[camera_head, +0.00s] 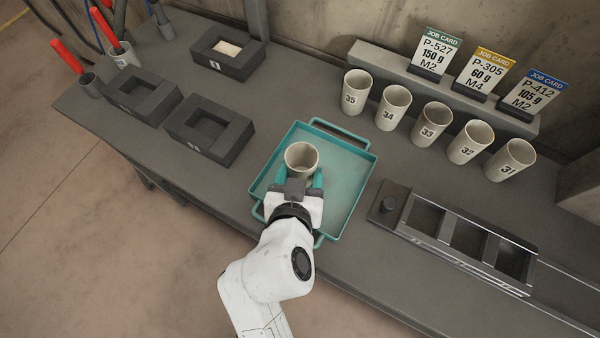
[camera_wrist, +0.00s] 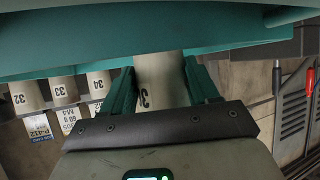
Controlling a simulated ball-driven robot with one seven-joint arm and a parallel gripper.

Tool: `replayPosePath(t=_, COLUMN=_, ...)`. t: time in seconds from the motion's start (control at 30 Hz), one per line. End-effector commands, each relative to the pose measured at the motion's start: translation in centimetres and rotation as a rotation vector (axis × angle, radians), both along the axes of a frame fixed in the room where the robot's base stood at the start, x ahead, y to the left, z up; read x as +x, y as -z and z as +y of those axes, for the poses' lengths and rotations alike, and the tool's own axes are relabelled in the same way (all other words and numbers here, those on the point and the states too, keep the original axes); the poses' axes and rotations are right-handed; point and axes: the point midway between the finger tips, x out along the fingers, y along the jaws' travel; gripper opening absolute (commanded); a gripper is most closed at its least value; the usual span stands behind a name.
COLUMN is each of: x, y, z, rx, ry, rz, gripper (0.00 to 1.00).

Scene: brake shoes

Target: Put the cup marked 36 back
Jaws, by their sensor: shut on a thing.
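A pale beige cup (camera_head: 301,157) is held upright between the teal fingers of my gripper (camera_head: 298,180). In the wrist view the same cup (camera_wrist: 158,68) shows a dark mark that starts with a 3; the rest of the mark is hidden or unclear. My gripper is shut on this cup at the teal tray (camera_head: 352,195). I cannot tell whether the cup's base touches the tray floor. Several like cups stand in a row at the back, marked 35 (camera_head: 354,93), 34, 33, 32 and 31 (camera_head: 510,160) from left to right.
Job cards (camera_head: 437,55) stand on a ledge behind the cup row. Dark square blocks (camera_head: 209,130) with recesses lie left of the tray. A metal rack (camera_head: 468,240) with open compartments is at the right.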

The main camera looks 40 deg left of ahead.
Motion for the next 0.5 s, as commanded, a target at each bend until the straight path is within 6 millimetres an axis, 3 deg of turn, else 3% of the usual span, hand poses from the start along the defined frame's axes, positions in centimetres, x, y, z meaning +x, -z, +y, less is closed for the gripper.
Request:
replayPosePath(t=0.07, x=0.00, y=0.34, z=0.00, rx=0.000, ry=0.000, rz=0.000, gripper=0.20)
replayPosePath(t=0.1, x=0.00, y=0.35, z=0.01, rx=0.000, ry=0.000, rz=0.000, gripper=0.60)
replayPosePath(t=0.37, x=-0.02, y=0.25, z=0.01, rx=0.000, ry=0.000, rz=0.000, gripper=0.85)
replayPosePath(t=0.5, x=-0.02, y=0.25, z=0.01, rx=0.000, ry=0.000, rz=0.000, gripper=0.85)
